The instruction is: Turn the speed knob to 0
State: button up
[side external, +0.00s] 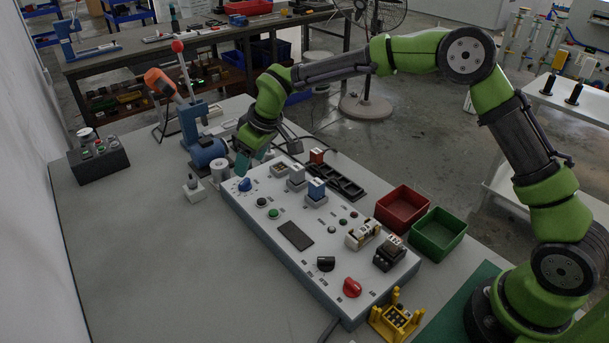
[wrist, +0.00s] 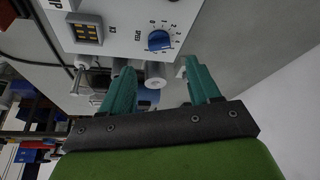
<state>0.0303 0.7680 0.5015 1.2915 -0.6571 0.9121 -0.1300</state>
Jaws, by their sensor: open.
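The blue speed knob (side external: 245,184) sits at the far left end of the white control panel (side external: 285,262). In the wrist view, the knob (wrist: 158,41) has a "SPEED" label and a numbered scale around it; I cannot tell which number it points at. My gripper (wrist: 159,66) is open and empty, with teal fingers spread to either side of the knob's line. The knob shows just beyond the fingertips, apart from them. In the side view, my gripper (side external: 243,163) is close above and behind the knob.
A blue-bodied lever press (side external: 208,150) and small grey cylinders (side external: 220,172) stand beside the panel's far end. Other panel controls include a black knob (side external: 326,264) and a red knob (side external: 352,287). Red (side external: 402,208) and green (side external: 438,234) bins stand right.

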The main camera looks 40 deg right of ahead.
aim_at(243, 180)
jog(key=x, duration=0.6)
jog(key=shift+w+f, duration=0.1)
jog(key=shift+w, duration=0.05)
jog(key=shift+c, duration=0.2)
jog(key=c, duration=1)
